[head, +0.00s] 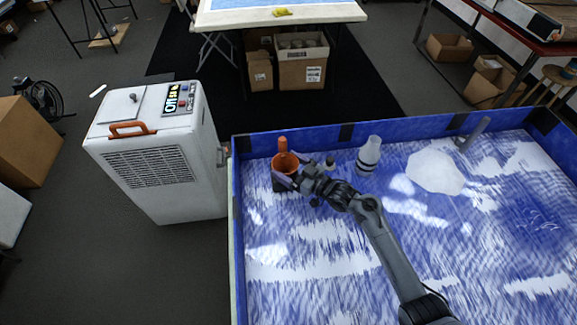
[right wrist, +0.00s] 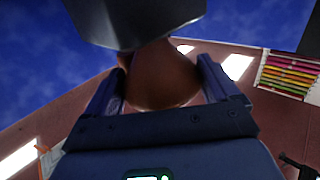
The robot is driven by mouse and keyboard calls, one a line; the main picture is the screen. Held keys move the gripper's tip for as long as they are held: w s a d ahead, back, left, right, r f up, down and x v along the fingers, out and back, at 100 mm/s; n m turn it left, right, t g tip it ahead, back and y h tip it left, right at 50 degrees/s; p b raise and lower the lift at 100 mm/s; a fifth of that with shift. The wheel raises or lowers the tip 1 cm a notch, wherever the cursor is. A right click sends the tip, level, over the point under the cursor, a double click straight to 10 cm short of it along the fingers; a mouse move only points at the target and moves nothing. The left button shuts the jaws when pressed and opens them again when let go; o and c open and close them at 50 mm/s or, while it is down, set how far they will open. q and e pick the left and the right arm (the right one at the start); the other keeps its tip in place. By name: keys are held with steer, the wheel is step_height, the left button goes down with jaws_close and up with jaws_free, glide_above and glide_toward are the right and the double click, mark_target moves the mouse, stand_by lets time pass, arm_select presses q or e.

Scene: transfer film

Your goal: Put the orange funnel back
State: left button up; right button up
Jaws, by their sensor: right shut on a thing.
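The orange funnel (head: 284,160) is at the back left corner of the blue-and-white tray, its narrow spout pointing up. My right gripper (head: 290,172) reaches it from the right and is shut on it. In the right wrist view the funnel (right wrist: 160,78) shows as a dim orange-brown round body between the two fingers. A dark grey block (right wrist: 135,18) is close against it there, and a dark piece shows just below the funnel in the head view. I cannot tell whether the funnel rests on it. My left gripper is not in view.
The blue-walled tray (head: 290,141) has a white bottle with dark bands (head: 369,154), a small dark-and-white item (head: 329,161) and a grey cylinder (head: 474,133) along its back. A white machine (head: 160,160) stands outside, left. The tray's front left is clear.

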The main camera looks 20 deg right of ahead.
steer(key=shift+f+b, duration=0.3)
steer(key=shift+f, duration=0.3)
steer(key=o, duration=0.8)
steer(key=shift+o, duration=0.2)
steer(key=shift+r, duration=0.1)
steer(key=shift+r+p, duration=0.3)
steer(key=shift+s+r, duration=0.1)
steer(key=shift+r, duration=0.35)
steer(key=p+v, duration=0.2)
steer(key=v, duration=0.9)
steer(key=shift+s+d+f, duration=0.2)
steer(key=shift+s+d, duration=0.1)
